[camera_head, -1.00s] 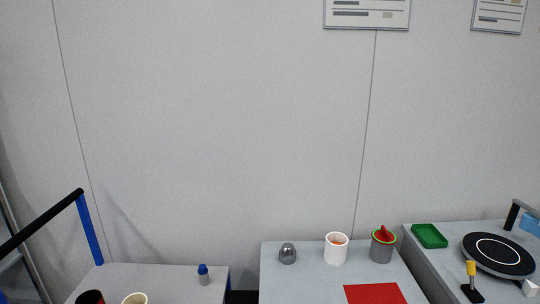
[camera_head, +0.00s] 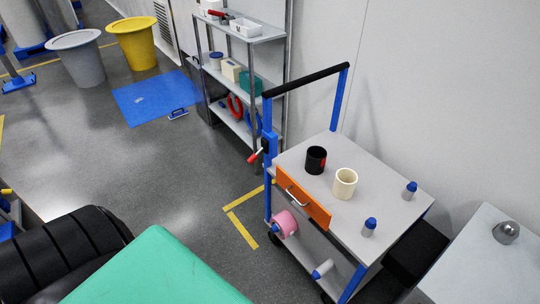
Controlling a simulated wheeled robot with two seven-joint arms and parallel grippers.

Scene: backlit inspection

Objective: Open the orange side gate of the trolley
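The trolley (camera_head: 385,198) has a grey top, blue posts and a black push bar, and stands near the wall right of centre. Its orange side gate (camera_head: 312,207) is a panel along the near left edge of the top, with a pale bar handle (camera_head: 291,196) on its outer face. The gate appears upright against the edge, in its shut position. Neither of my grippers is in view, so their opening and any hold are hidden.
A black cup (camera_head: 316,160), a cream cup (camera_head: 345,184) and two blue-capped bottles (camera_head: 409,190) stand on the trolley. A shelf rack (camera_head: 247,80) stands behind. Grey floor left of the trolley is clear.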

